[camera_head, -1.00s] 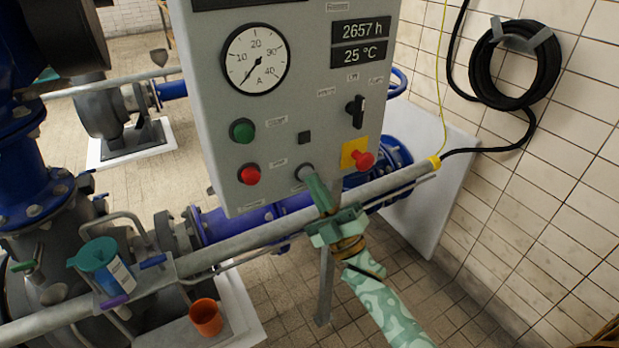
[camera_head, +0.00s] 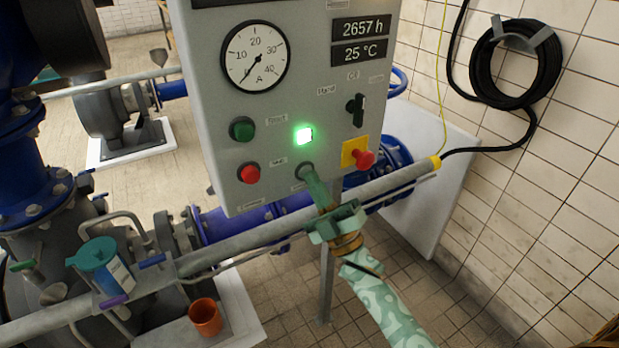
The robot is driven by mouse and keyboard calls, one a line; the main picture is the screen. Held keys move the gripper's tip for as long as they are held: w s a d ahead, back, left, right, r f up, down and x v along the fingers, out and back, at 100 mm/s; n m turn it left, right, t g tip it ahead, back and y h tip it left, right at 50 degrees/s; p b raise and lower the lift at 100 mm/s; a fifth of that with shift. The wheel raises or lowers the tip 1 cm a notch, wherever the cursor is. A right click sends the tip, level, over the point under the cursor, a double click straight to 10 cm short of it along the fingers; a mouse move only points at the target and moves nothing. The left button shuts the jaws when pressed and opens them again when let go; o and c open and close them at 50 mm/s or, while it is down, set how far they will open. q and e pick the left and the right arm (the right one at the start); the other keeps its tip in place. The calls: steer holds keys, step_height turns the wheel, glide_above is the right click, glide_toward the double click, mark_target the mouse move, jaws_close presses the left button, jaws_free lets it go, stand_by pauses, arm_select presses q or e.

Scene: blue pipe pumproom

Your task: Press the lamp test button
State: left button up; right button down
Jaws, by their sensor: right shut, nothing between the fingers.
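The grey control panel (camera_head: 225,120) stands in the middle of the view. The lamp test button (camera_head: 306,171) is the dark round one low on the panel, partly hidden by my right gripper. My left gripper is not in view.
A green button (camera_head: 242,129), a red button (camera_head: 249,173), a black selector switch (camera_head: 355,110) and a red mushroom button (camera_head: 364,159) on yellow surround it. A grey pipe rail (camera_head: 240,241) runs below the panel. A teal jug (camera_head: 101,264) and orange cup (camera_head: 205,317) stand lower left.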

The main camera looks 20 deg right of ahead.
stand_by(0.4)
steer(key=shift+s, duration=0.4)
steer(key=s+p, duration=0.2)
steer(key=s, duration=0.4)
steer(key=shift+d, duration=0.25)
stand_by(0.6)
